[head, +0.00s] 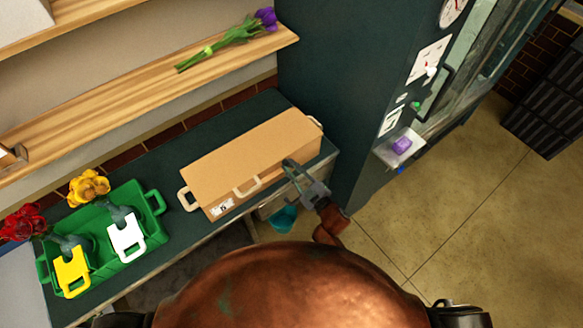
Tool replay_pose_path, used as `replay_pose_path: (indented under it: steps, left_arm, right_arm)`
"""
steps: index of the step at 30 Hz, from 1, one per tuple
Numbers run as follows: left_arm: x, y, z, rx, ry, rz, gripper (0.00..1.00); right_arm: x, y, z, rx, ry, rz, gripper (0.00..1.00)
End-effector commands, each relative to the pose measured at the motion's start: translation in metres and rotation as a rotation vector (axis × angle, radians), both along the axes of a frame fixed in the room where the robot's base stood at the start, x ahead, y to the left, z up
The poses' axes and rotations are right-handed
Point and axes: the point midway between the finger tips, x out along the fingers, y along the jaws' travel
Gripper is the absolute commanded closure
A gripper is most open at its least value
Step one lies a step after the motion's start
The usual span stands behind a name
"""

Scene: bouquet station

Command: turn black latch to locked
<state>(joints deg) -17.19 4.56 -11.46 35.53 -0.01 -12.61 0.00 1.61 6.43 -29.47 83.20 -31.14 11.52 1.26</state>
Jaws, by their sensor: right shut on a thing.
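A long tan case (235,160) with pale handles lies shut on the dark counter. My right gripper (291,168) is at the front of the case, near its right end. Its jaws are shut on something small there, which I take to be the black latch. The fingers hide the latch, so I cannot tell which way it is turned. My left gripper is not in view.
A green crate (152,203) with red and yellow flowers and yellow and white tags stands left on the counter (165,165). Purple flowers (235,38) lie on the wooden shelf. A tall dark cabinet (335,80) stands right of the case. A teal bucket (283,219) is below the counter.

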Motion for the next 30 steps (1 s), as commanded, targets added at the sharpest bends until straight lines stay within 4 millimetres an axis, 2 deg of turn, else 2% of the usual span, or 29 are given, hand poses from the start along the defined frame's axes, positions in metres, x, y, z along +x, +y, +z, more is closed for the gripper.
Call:
replay_pose_path:
  steps: [10,11,18,30]
  left_arm:
    - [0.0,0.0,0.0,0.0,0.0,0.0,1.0]
    - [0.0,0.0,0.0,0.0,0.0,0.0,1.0]
    - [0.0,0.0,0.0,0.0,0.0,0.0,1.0]
    - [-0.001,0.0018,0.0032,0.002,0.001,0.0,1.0]
  right_arm:
    - [-0.0001,0.0001,0.0,-0.002,-0.002,0.0,1.0]
    - [-0.0001,0.0,-0.0001,-0.002,-0.002,0.0,0.84]
    - [0.0,0.0001,-0.0001,-0.002,-0.001,0.0,0.67]
    - [0.0006,-0.0006,0.0016,0.042,0.031,0.001,0.67]
